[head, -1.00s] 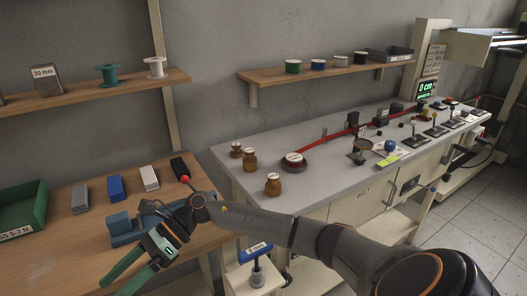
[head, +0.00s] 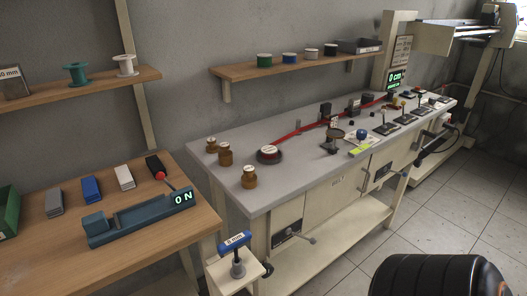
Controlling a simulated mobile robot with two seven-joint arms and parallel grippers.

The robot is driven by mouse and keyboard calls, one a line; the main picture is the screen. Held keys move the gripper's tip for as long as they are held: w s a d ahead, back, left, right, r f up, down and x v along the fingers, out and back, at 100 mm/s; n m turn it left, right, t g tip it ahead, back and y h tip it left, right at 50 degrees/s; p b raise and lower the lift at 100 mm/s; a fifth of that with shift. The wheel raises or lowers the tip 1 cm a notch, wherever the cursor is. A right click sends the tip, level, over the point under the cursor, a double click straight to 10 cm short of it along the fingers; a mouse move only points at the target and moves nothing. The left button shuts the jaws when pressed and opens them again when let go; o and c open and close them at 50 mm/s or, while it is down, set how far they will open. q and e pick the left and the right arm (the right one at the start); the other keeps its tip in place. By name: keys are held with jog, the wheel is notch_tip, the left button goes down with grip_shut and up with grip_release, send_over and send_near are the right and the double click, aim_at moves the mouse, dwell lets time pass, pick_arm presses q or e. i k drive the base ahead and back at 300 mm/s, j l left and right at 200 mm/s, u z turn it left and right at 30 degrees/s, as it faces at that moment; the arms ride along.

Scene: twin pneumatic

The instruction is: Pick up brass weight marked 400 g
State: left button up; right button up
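Three brass-brown weights with pale or red-marked tops stand upright on the left end of the grey bench top. One weight (head: 211,146) is at the back left, one (head: 225,155) is just in front of it, and one (head: 249,180) is nearest the front edge. Their markings are too small to read, so I cannot tell which is 400 g. Neither gripper is in view. Only a dark part of my own arm shows at the bottom right.
A blue-grey device reading 0 N (head: 140,219) lies on the wooden table (head: 60,265). A blue 8 mm T-handle tool (head: 236,242) stands on a low stand in front. Bench space around the weights is clear.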

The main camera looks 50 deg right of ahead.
aim_at(249, 180)
jog(key=l+z, duration=0.1)
jog(key=z, duration=0.35)
jog(key=i+z, duration=0.1)
jog(key=z, duration=0.35)
jog(key=i+z, duration=0.1)
jog(key=z, duration=0.35)
jog(key=i+l, duration=0.1)
jog(key=i, duration=0.4)
jog(key=l+u, duration=0.05)
